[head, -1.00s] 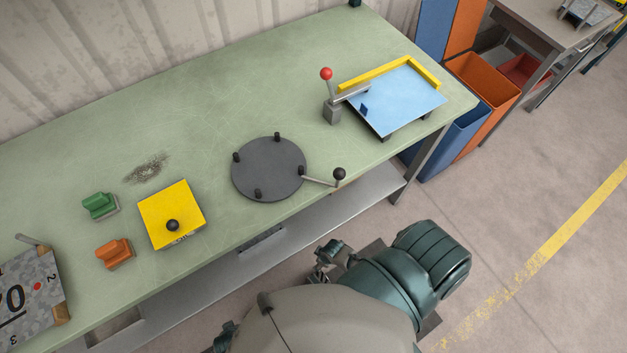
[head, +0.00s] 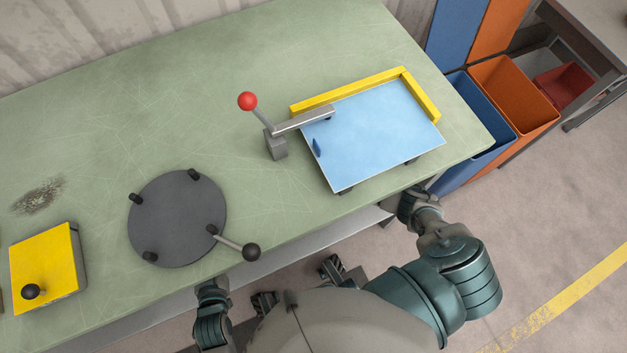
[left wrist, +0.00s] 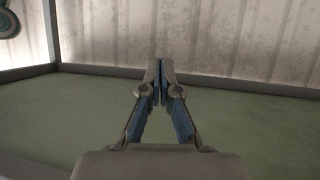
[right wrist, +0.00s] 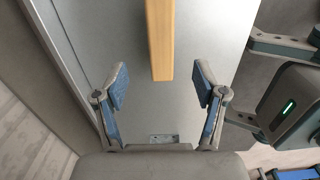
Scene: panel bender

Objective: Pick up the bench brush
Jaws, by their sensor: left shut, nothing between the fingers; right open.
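A tan wooden bar (right wrist: 160,40), like a handle, shows in the right wrist view above a grey metal surface; its far end is cut off, so I cannot tell whether it is the bench brush. No whole brush shows in the head view. My right gripper (right wrist: 160,82) is open, with the bar's near end in line with the gap between its fingers. I cannot tell how far below them it lies. In the head view my right arm reaches to the bench's front edge, its fingers hidden. My left gripper (left wrist: 160,68) is shut and empty, facing the wall.
The green bench (head: 270,50) bears a blue plate (head: 375,130) with a yellow rail, a red-knobbed lever (head: 247,101), a dark disc (head: 175,220) with a crank, and a yellow block (head: 45,270). Blue and orange bins (head: 512,95) stand to the right.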

